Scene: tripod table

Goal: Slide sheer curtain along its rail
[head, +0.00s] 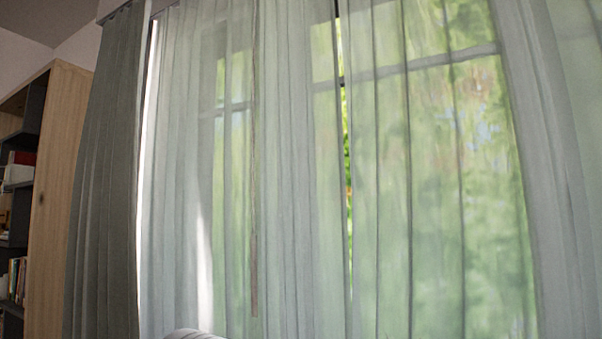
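Sheer, see-through curtains (430,200) hang in front of the window and fill most of the head view. A left sheer panel (180,180) and the sheer cloth to its right nearly meet, with a narrow gap near the middle showing bright green outside. A thin brownish rod or cord (254,200) hangs upright in front of the left sheer part. The rail (160,5) shows only as a short piece at the top left; the rest is above the picture. Neither gripper can be made out.
A thick grey-green curtain (105,180) hangs at the left of the window. Beside it stands a wooden bookcase (60,200) with books on dark shelves. A pale rounded thing (190,334) shows at the bottom edge; I cannot tell what it is.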

